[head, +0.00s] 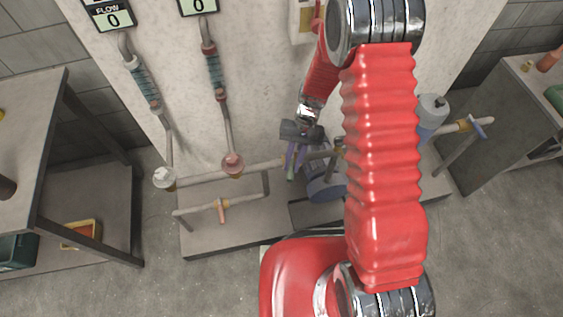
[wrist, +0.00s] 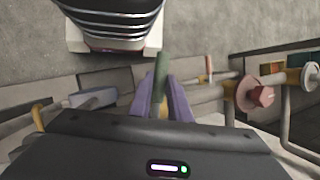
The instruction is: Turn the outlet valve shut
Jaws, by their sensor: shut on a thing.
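My gripper (head: 294,158) reaches down to the pipework beside the pump, its purple fingers pointing down. In the wrist view the fingers (wrist: 162,105) are closed around a green valve handle (wrist: 161,68), whose upper end sticks out between them. In the head view the green handle (head: 291,174) shows just below the fingers, at the pipe left of the blue pump (head: 325,184). No label tells which valve is the outlet valve. The lower part of the handle and its stem are hidden by the fingers and my gripper body.
An orange handle (head: 222,208) sits on the lower branch pipe to the left. A blue handle (head: 478,127) is on the right pipe. Two gauge lines with a reddish fitting (head: 232,164) rise along the wall. A shelf table (head: 60,160) stands left; bare floor lies in front.

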